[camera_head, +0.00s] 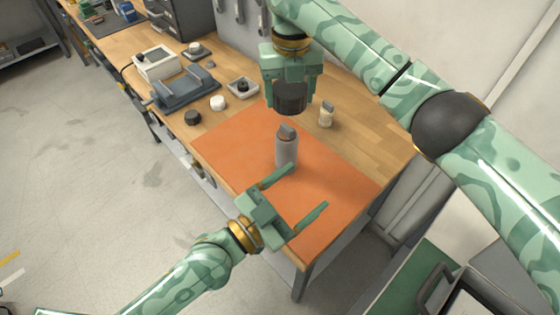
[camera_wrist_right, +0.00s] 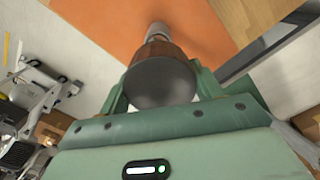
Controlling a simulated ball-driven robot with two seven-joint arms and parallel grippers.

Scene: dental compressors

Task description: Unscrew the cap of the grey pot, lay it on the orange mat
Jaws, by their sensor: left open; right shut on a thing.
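My right gripper (camera_head: 290,92) points down above the far part of the orange mat (camera_head: 235,140). It is shut on a dark grey round piece (camera_head: 291,100), held clear of the mat. In the right wrist view this piece (camera_wrist_right: 160,82) shows a dark flat end and a brownish side between the fingers. I cannot tell whether it is the cap alone or a pot with its cap. A grey bottle-like container (camera_head: 286,152) with a slanted top stands upright on the mat, below the held piece. My left gripper (camera_head: 296,195) is open and empty over the mat's near part.
A cream container (camera_head: 326,117) stands right of the mat's far edge. Left of the mat are a dark round pot (camera_head: 193,117), a white one (camera_head: 218,102), a small tray (camera_head: 243,87) and a blue-grey holder (camera_head: 185,88). The mat's left and right parts are bare.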

